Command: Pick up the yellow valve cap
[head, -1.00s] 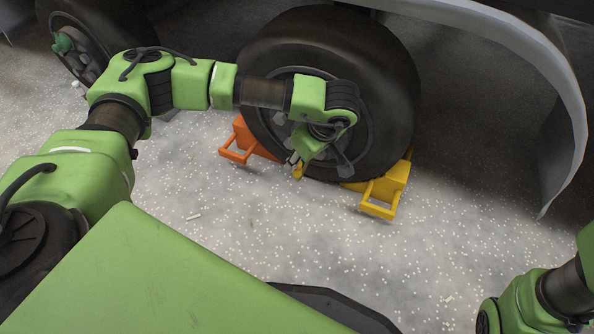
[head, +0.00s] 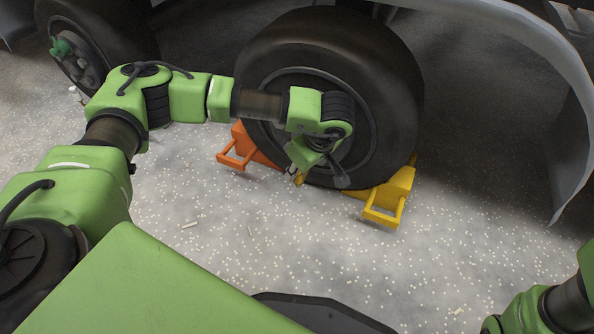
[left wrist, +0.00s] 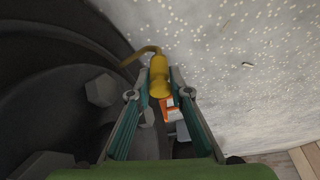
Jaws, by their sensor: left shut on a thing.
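The yellow valve cap (left wrist: 159,78) shows in the left wrist view between the two fingertips of my left gripper (left wrist: 158,92), with a curved yellow strap at its upper left. My left gripper is shut on the cap, beside the wheel. In the head view the gripper (head: 296,176) is small and low against the tire, and a bit of the yellow cap (head: 299,180) shows at its tip. I cannot tell whether the strap is still joined to the wheel. Only part of my right arm shows at the lower right of the head view; its gripper is out of view.
A black tire (head: 395,110) stands right behind my left gripper. An orange chock (head: 240,150) is at its left and a yellow chock (head: 386,194) at its right. A grey fender (head: 545,75) curves on the right.

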